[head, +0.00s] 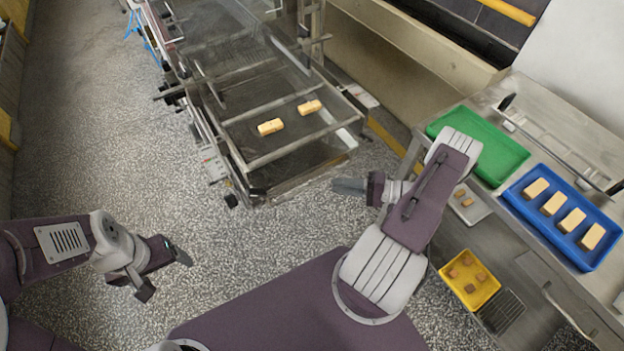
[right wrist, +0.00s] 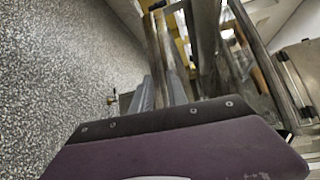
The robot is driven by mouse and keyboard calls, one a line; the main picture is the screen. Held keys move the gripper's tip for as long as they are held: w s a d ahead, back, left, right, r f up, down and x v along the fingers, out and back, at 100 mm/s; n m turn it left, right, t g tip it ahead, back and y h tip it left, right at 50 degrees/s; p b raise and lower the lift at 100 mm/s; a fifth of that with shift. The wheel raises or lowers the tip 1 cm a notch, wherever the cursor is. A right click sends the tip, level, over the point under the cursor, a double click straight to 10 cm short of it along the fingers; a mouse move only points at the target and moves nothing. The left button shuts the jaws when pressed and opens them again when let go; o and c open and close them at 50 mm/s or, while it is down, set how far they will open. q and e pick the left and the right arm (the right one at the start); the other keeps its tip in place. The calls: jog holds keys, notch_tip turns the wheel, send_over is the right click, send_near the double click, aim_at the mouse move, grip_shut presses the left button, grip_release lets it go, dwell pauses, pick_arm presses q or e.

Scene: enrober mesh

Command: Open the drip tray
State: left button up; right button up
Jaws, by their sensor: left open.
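The enrober's wire mesh (head: 285,127) is in the upper middle of the head view, with two pale bars on it. A dark panel hangs low under its near end, but I cannot clearly tell the drip tray from the frame. My right gripper (head: 350,187) is in front of the machine's near right corner, apart from it in the head view. In the right wrist view its two grey fingers (right wrist: 161,92) point toward metal frame parts; their gap is unclear and nothing shows held. My left gripper (head: 167,275) is open and empty over the floor, well away from the machine.
At right, a steel table carries a green tray (head: 500,160), a blue tray (head: 512,197) with several pale bars and a small metal tray (head: 480,211). A yellow tray (head: 487,295) sits lower. Speckled floor (head: 95,150) is clear left of the machine.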

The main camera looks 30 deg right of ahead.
aim_at(313, 183)
jog(key=p+x, duration=0.1)
jog(key=x, duration=0.7)
jog(key=shift+w+a, duration=0.1)
jog(key=shift+a, duration=0.3)
grip_shut()
dwell(0.8)
